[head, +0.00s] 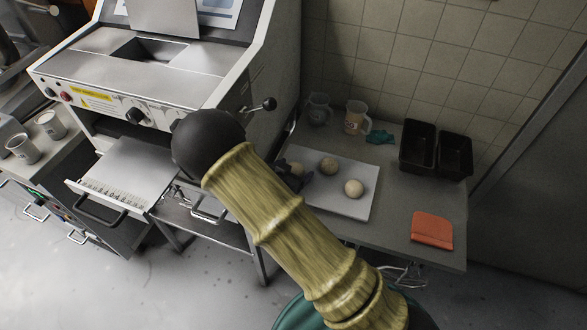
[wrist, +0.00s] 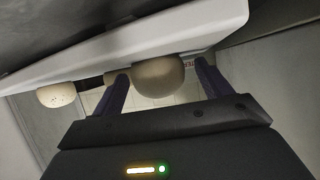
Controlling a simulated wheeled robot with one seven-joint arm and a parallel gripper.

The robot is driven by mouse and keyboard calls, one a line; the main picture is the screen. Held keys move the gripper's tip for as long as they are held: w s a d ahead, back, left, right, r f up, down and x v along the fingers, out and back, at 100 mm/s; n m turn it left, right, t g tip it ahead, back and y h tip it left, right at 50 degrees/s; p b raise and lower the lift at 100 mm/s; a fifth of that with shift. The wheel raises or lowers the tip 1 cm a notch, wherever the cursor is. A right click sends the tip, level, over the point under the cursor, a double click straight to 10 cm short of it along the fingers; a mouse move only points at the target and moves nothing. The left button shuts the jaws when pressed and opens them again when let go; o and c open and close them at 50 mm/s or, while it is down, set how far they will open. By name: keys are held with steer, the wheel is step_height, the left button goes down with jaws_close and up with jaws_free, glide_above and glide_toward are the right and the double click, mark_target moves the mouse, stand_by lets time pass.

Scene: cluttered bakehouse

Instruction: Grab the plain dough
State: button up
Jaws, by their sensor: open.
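Three pale dough balls sit on a white board in the head view (head: 345,206). One ball (head: 297,168) is at its left end, partly covered by my gripper (head: 290,176). The others are a middle ball (head: 328,166) and a right ball (head: 353,188). In the wrist view, a smooth, plain-looking dough ball (wrist: 158,76) shows between my open fingers, with gaps on both sides. A speckled dough ball (wrist: 57,95) lies to the left, outside them. A third, partly hidden shape (wrist: 115,77) shows behind the left finger.
Two black tins (head: 436,150), an orange-red cloth or pad (head: 432,230), a mug (head: 355,118) and a grey jug (head: 319,109) share the table. A large machine (head: 170,75) stands to the left. A tiled wall (head: 400,50) closes the back.

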mark_target(295, 167)
steer(key=shift+w+d+f, duration=0.15)
steer(key=shift+w, duration=0.1)
stand_by(0.3)
steer(key=c, duration=0.8)
steer(key=shift+c, duration=0.2)
step_height(295, 167, up, 10)
steer(key=shift+r, duration=0.1)
stand_by(0.4)
